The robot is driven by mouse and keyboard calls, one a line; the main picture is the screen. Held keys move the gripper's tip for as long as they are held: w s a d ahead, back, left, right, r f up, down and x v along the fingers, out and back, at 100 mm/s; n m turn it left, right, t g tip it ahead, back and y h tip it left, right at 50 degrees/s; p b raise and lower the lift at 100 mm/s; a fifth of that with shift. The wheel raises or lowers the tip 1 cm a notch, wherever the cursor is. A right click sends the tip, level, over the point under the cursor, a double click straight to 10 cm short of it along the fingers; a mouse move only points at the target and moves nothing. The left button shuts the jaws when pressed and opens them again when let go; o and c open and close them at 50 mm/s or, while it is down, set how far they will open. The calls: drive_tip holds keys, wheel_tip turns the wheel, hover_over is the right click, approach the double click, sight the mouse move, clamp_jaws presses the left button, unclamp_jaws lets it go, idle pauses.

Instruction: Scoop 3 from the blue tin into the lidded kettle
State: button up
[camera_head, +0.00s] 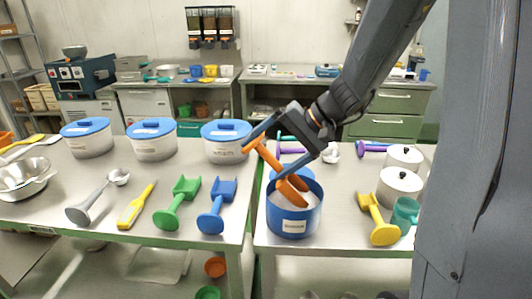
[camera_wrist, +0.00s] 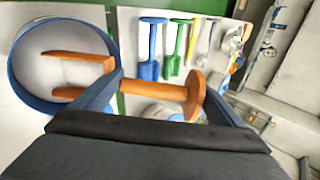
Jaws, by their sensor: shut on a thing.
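The blue tin (camera_head: 293,222) stands on the right table near its left end, open, with white grainy contents and a label on its front. My gripper (camera_head: 268,153) is above the tin, shut on the handle of an orange scoop (camera_head: 296,194). The scoop is tilted, its head down inside the tin's mouth. In the wrist view the tin (camera_wrist: 22,85) is at left, with the scoop's head over the white contents and its handle (camera_wrist: 155,88) between my fingers. I cannot tell how much the scoop holds. Two white lidded pots (camera_head: 399,188) (camera_head: 405,156) stand to the right.
A yellow scoop (camera_head: 377,220) and a teal cup (camera_head: 405,213) lie right of the tin. Across a gap, the left table holds blue-lidded canisters (camera_head: 226,143), blue (camera_head: 217,205) and green (camera_head: 177,203) scoops, and metal bowls (camera_head: 25,176). Purple and teal tools lie behind the tin.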

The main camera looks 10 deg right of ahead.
drive_tip(key=shift+s+d+f+b, duration=0.1)
drive_tip(key=shift+d+f+b, duration=0.2)
drive_tip(key=shift+f, duration=0.4)
drive_tip(key=shift+s+d+f+b, duration=0.1)
drive_tip(key=shift+f+b, duration=0.3)
drive_tip(key=shift+f, duration=0.3)
drive_tip(key=shift+w+a+p, duration=0.1)
drive_tip(key=shift+a+p, duration=0.1)
drive_tip(key=shift+p, duration=0.4)
drive_tip(key=shift+a+f+h+p, duration=0.15)
drive_tip(key=shift+f+h+p, duration=0.05)
drive_tip(key=shift+h+p, duration=0.25)
drive_tip(key=shift+o, duration=0.2)
drive_tip(key=f+p, duration=0.1)
drive_tip(key=a+g+h+p, duration=0.1)
drive_tip(key=p, duration=0.1)
drive_tip(key=f+h+p, duration=0.1)
drive_tip(key=p, duration=0.1)
drive_tip(key=shift+w+a+f+h, duration=0.15)
drive_tip(key=shift+w+f+h, duration=0.1)
drive_tip(key=shift+w+f, duration=0.1)
drive_tip(key=shift+w+a+r+g+h+p, duration=0.45)
drive_tip(key=shift+a+r+h+p, duration=0.5)
drive_tip(key=shift+r+p, duration=0.2)
drive_tip(key=shift+w+a+r+g+h+p, duration=0.45)
drive_tip(key=shift+a+r+h+p, duration=0.45)
drive_tip(key=shift+r+p, duration=0.25)
drive_tip(key=shift+w+a+r+g+h+p, duration=0.35)
drive_tip(key=shift+a+r+g+h+p, duration=0.15)
drive_tip(key=shift+a+r+h+p, duration=0.6)
